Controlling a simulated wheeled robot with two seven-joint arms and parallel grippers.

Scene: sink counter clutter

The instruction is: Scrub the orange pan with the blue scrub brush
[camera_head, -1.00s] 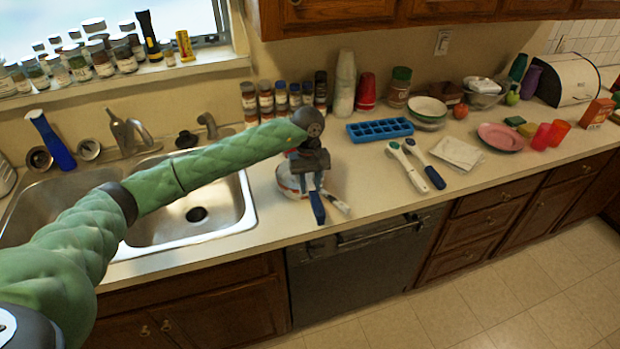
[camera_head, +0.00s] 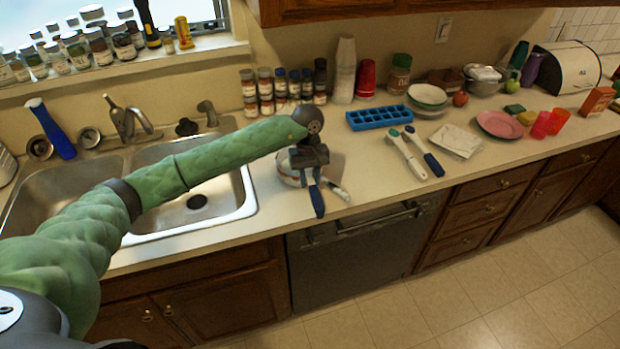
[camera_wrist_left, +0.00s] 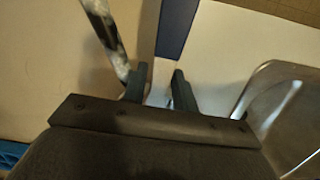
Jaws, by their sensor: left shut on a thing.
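My left gripper (camera_head: 309,164) is shut on the blue scrub brush (camera_head: 317,198) above the counter right of the sink. The brush's blue handle points toward the counter's front edge. The brush also shows in the left wrist view (camera_wrist_left: 177,28), running out from between the fingertips (camera_wrist_left: 158,88). A round pan (camera_head: 284,170), pale with a reddish-orange edge, lies under the gripper and is partly hidden by it. A handle (camera_head: 337,190) sticks out to the right of the brush and shows in the wrist view (camera_wrist_left: 107,35). The brush head is hidden, so contact with the pan cannot be told.
The double sink (camera_head: 205,220) is left of the pan. A blue ice tray (camera_head: 380,118), a white-handled utensil (camera_head: 406,156) and a dark blue one (camera_head: 425,152) lie to the right. Jars and cups (camera_head: 345,70) stand behind. Counter between pan and utensils is clear.

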